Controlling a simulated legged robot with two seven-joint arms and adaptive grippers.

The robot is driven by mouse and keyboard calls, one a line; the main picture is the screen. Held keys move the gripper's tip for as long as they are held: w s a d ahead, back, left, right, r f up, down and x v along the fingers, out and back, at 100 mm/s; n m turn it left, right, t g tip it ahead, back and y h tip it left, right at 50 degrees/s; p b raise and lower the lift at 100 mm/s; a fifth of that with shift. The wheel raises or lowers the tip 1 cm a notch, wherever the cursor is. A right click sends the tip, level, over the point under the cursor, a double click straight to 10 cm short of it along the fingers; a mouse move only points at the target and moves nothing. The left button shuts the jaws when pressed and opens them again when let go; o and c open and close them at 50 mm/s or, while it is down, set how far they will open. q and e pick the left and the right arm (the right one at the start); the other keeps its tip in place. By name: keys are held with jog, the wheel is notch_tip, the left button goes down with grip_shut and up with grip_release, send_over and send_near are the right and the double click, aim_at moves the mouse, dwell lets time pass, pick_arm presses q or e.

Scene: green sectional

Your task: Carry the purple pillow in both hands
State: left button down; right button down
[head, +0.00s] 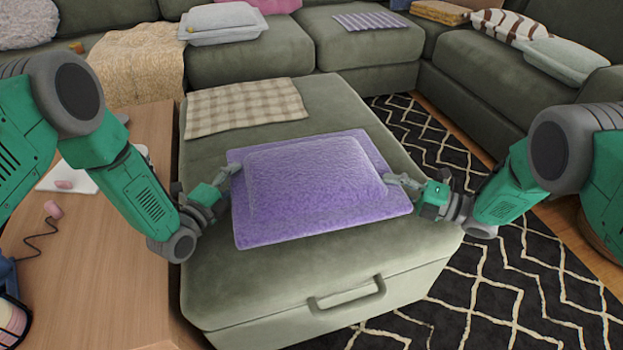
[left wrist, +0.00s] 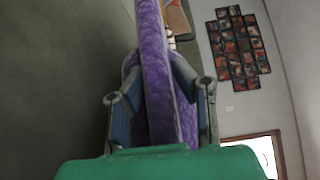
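The purple pillow (head: 312,185) lies flat over the green ottoman (head: 215,285); I cannot tell if it touches the cushion. My left gripper (head: 234,172) is at its left edge, and my right gripper (head: 390,181) is at its right edge. In the left wrist view the purple pillow (left wrist: 155,70) passes edge-on between the two fingers of my left gripper (left wrist: 158,85). I cannot tell whether those fingers press on it. The right fingertips are small and partly blend with the pillow edge, so their opening is unclear.
A checked cloth (head: 245,105) lies on the ottoman behind the pillow. A wooden table (head: 90,250) stands close on the left. A green sectional sofa (head: 250,55) runs along the back. Patterned rug (head: 500,290) covers the floor at right.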

jog(key=shift+r, duration=0.1)
